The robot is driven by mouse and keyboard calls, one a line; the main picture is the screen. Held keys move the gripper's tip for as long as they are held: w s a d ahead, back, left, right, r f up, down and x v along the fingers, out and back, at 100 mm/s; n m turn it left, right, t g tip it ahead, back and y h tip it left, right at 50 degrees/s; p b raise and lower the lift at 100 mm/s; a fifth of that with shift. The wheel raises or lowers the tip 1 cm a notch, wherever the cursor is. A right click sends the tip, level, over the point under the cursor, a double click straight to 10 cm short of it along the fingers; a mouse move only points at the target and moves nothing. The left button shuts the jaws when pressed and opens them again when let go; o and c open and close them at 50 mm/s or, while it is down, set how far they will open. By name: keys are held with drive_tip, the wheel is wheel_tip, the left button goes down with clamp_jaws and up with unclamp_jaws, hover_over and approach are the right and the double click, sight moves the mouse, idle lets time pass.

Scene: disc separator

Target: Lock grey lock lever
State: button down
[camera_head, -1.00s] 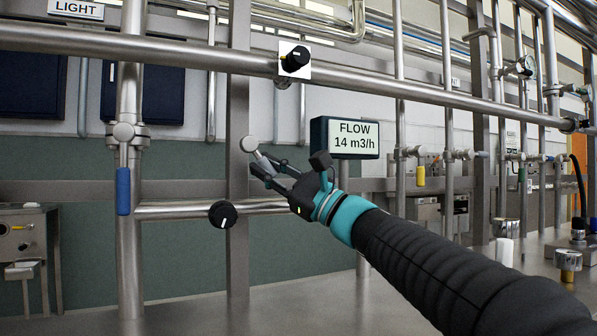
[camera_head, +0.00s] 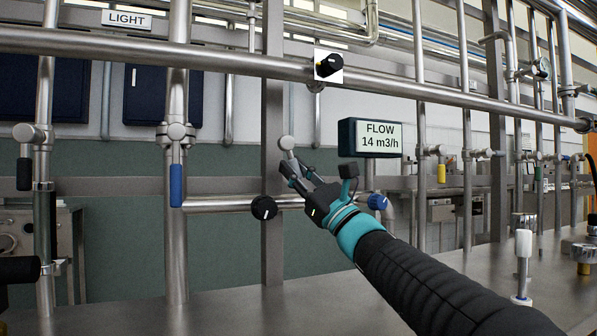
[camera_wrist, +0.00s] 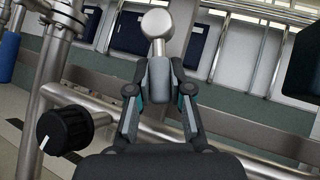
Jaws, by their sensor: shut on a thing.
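The grey lock lever has a round metal hub (camera_head: 287,143) and a grey handle that slants down and right from it, partly hidden by the fingers in the head view. My gripper (camera_head: 297,180) is shut on this handle. In the wrist view the grey handle (camera_wrist: 158,85) stands between the two fingertips, with the round hub above it. My gripper (camera_wrist: 160,88) has a finger on each side of the handle. What lies behind the hub is hard to tell.
A black knob (camera_head: 263,207) sits on the horizontal pipe left of my gripper, and a blue knob (camera_head: 377,202) lies to its right. A blue lever (camera_head: 176,186) hangs on a vertical pipe at left. The FLOW display (camera_head: 370,138) is up and right, near my wrist.

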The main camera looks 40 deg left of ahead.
sight(299, 175)
drive_tip(key=c, duration=1.1)
unclamp_jaws()
drive_tip(key=shift+s+a, duration=0.1)
drive_tip(key=shift+o, duration=0.2)
drive_tip(key=shift+d+f, duration=0.2)
drive_tip(key=shift+d, duration=0.1)
drive_tip(key=v, duration=0.7)
